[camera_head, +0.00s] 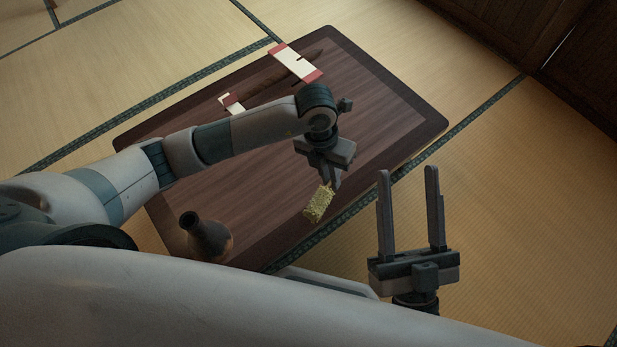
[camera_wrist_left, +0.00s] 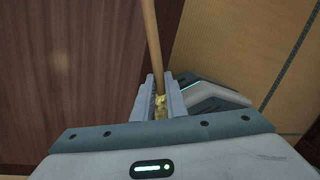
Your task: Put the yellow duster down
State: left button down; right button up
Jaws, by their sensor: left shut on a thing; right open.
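My left gripper (camera_head: 333,184) is shut on the yellow duster (camera_head: 319,204) near the front right edge of the low dark table (camera_head: 250,175). The duster's yellow, rough-looking block hangs below the fingers; I cannot tell whether it touches the tabletop. In the left wrist view, a bit of yellow (camera_wrist_left: 161,106) shows between the two fingers (camera_wrist_left: 161,85), and a thin tan stick (camera_wrist_left: 150,40) runs up and away from them. My right gripper (camera_head: 407,170) is open and empty, off the table's right side, fingers pointing up in the picture.
A dark vase (camera_head: 206,240) stands at the table's front left. A long dark object (camera_head: 268,88) lies at the back across a red-and-white piece (camera_head: 297,62) and a smaller one (camera_head: 231,102). The table's middle and right are clear. Tatami floor (camera_head: 530,180) surrounds it.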

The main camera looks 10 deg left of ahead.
pick_arm(q)
jog(key=w+a+f, duration=0.2)
jog(key=a, duration=0.1)
jog(key=w+a+f+b, duration=0.1)
jog(key=a, duration=0.1)
jog(key=shift+a+f, duration=0.15)
jog(key=shift+f, duration=0.25)
jog(key=shift+w+a+f, duration=0.25)
jog(key=shift+a, duration=0.15)
pick_arm(e)
jog(key=r+t, duration=0.1)
jog(key=d+r, duration=0.1)
jog(key=d+r+t, duration=0.1)
jog(key=shift+w+r+t, duration=0.25)
jog(key=shift+w+t, duration=0.05)
jog(key=shift+w, duration=0.05)
